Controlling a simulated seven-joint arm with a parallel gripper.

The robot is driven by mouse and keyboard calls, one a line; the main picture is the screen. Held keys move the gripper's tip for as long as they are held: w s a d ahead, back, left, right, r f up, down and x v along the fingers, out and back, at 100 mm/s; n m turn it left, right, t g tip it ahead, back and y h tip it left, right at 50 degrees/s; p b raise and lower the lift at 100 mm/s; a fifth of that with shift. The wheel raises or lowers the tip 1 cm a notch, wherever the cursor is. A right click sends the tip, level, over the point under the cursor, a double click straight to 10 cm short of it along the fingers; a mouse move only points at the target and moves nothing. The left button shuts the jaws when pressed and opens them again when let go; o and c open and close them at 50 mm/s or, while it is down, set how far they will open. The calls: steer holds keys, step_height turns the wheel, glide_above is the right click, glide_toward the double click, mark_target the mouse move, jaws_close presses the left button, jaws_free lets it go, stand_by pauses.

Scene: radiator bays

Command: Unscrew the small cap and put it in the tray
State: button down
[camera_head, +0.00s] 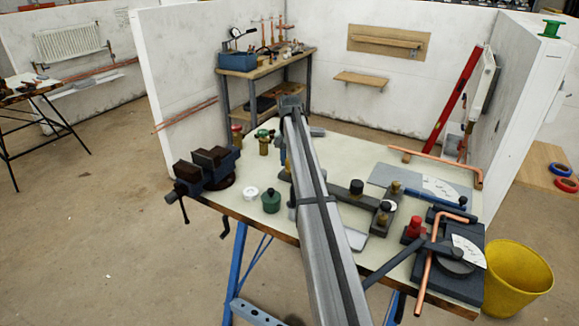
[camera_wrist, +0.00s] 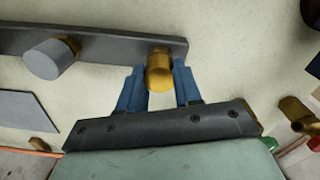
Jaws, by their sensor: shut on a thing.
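The small brass cap (camera_wrist: 160,76) stands at one end of a dark bar (camera_wrist: 105,42) in the wrist view. The blue fingers of my gripper (camera_wrist: 160,68) are on both sides of it, shut on it. The cap appears to be still at the bar; I cannot tell whether its thread is free. In the head view my arm hides the cap and most of the gripper. A larger grey cylinder (camera_wrist: 50,60) stands farther along the bar. A pale grey flat piece (camera_head: 355,239) shows beside my arm; I cannot tell if it is the tray.
A vise (camera_head: 208,168), a white ring (camera_head: 250,193) and a green container (camera_head: 271,202) are at the bench's left. A pipe bender (camera_head: 455,260) fills the right front. A yellow bucket (camera_head: 518,280) stands beyond the bench.

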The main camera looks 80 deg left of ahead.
steer(key=n, duration=0.3)
steer(key=shift+r, duration=0.15)
steer(key=shift+r, duration=2.4)
